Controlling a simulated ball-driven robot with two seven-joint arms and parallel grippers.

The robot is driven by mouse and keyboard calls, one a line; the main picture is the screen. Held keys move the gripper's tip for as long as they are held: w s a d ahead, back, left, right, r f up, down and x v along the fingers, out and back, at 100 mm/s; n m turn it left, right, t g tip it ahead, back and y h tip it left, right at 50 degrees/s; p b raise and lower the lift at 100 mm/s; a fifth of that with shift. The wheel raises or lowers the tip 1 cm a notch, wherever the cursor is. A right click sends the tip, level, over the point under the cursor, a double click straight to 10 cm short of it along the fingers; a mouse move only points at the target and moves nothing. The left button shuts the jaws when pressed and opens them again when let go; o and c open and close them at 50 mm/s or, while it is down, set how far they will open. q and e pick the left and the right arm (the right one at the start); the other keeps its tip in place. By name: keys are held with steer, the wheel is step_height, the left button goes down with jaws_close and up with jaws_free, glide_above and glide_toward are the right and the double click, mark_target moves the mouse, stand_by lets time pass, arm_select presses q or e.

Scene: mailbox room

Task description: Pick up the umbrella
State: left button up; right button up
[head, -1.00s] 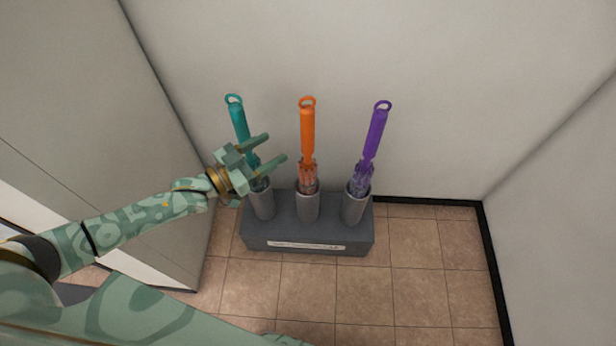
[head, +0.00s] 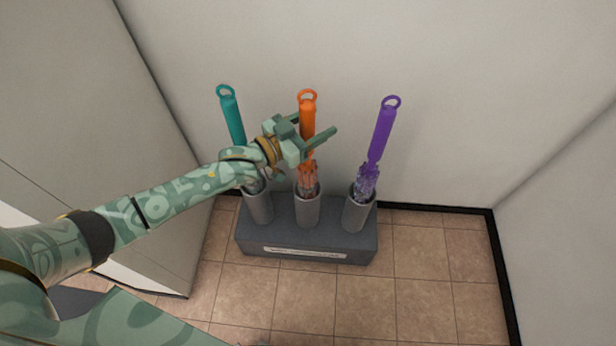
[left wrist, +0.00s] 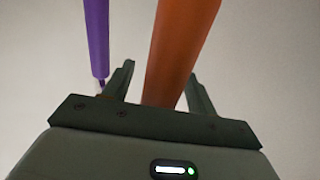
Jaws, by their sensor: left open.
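Three umbrellas stand upright in a grey stand (head: 308,243) against the wall: a teal one (head: 230,115) on the left, an orange one (head: 307,108) in the middle and a purple one (head: 382,135) on the right. My left gripper (head: 318,136) is open at the orange umbrella's handle. In the left wrist view the orange umbrella (left wrist: 181,50) passes between the two open fingers (left wrist: 160,84), with gaps beside it. The purple umbrella (left wrist: 96,40) shows outside the left finger. My forearm hides the lower part of the teal umbrella. My right gripper is not in view.
A wall stands close behind the umbrellas. A grey cabinet-like panel (head: 90,130) rises on the left and another wall (head: 565,200) on the right. Tiled floor (head: 420,280) in front and to the right of the stand is clear.

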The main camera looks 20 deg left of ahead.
arm_select(q)
jaws_close()
